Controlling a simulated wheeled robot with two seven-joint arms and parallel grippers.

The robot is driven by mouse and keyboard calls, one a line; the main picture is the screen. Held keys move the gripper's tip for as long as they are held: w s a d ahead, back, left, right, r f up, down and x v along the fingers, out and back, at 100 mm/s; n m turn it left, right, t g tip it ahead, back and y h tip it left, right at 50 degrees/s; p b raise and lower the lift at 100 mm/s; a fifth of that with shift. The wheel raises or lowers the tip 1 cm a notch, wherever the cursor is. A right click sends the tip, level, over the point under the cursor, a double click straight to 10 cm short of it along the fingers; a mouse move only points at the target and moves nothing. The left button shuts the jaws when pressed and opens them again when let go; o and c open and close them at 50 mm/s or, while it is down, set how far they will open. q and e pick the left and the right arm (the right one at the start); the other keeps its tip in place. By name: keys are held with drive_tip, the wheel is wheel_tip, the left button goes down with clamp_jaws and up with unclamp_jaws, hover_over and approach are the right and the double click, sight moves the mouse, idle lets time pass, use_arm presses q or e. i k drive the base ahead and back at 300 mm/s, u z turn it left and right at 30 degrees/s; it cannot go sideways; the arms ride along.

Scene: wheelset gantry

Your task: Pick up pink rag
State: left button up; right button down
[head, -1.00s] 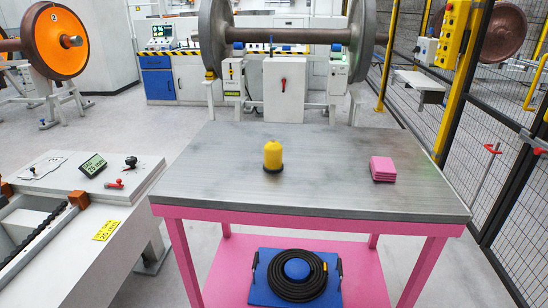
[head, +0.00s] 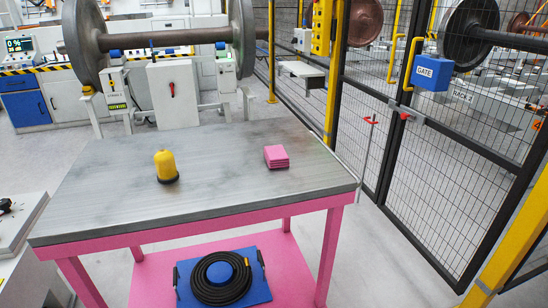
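The pink rag (head: 276,157) is a folded, layered block. It lies on the grey metal top of the pink-framed table (head: 110,195), toward the back right of the tabletop. A yellow bottle-like object with a dark base (head: 165,166) stands upright to its left, apart from it. Neither of my grippers shows in the head view.
A blue tray with a coiled black hose (head: 222,278) sits on the table's lower shelf. A wheelset (head: 160,42) stands behind the table. A mesh fence with a blue gate box (head: 432,73) runs along the right. A white bench edge (head: 18,225) is at left. Floor right of the table is clear.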

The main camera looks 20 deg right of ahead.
sight(276, 156)
drive_tip(key=z, duration=0.5)
drive_tip(key=k, duration=0.6)
drive_tip(key=z, duration=0.4)
drive_tip(key=i, duration=1.05)
drive_tip(key=u, duration=0.85)
